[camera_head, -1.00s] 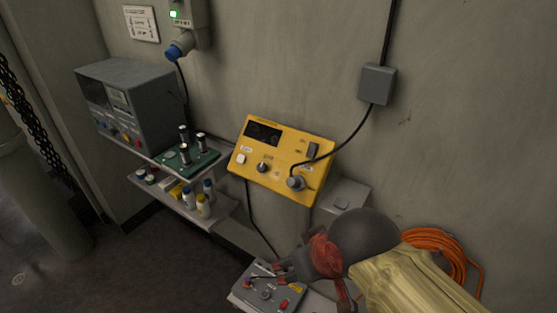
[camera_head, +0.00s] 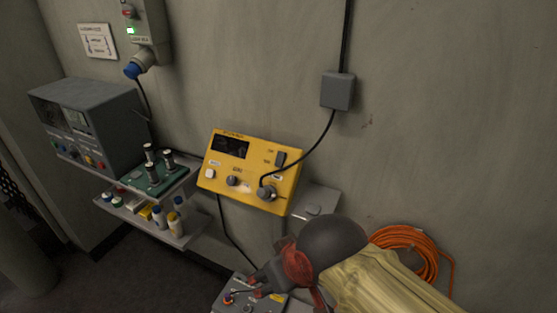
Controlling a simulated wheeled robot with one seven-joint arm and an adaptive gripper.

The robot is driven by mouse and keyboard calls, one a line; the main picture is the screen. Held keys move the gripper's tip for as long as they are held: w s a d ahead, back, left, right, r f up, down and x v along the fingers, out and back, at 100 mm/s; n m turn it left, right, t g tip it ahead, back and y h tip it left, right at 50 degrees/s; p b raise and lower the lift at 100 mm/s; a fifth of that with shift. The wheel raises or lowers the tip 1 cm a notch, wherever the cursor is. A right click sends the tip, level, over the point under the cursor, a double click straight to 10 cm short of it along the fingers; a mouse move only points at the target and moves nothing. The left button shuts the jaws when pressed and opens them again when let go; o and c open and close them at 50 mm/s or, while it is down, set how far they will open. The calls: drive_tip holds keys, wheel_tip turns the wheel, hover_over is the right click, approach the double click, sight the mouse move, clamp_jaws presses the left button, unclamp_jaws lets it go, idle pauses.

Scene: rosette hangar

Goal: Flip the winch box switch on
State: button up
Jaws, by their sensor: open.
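A yellow control box (camera_head: 222,186) is on the wall in the middle of the head view. It has a dark display, a white button, a knob, a round plug with a black cable, and a black rocker switch (camera_head: 280,158) at its upper right. Its labels are too small to read, so I cannot confirm it is the winch box, nor tell the switch's position. My gripper (camera_head: 288,292) is open at the bottom, below and in front of the yellow box and apart from it. It partly covers a grey box (camera_head: 232,297) with small knobs.
A grey instrument (camera_head: 110,120) and a green board (camera_head: 150,184) stand on a shelf at left, with bottles below. A grey junction box (camera_head: 338,91) and an orange cable coil (camera_head: 425,245) are at right. The wall around the yellow box's switch is clear.

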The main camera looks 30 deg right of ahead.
drive_tip(key=shift+c, duration=1.2)
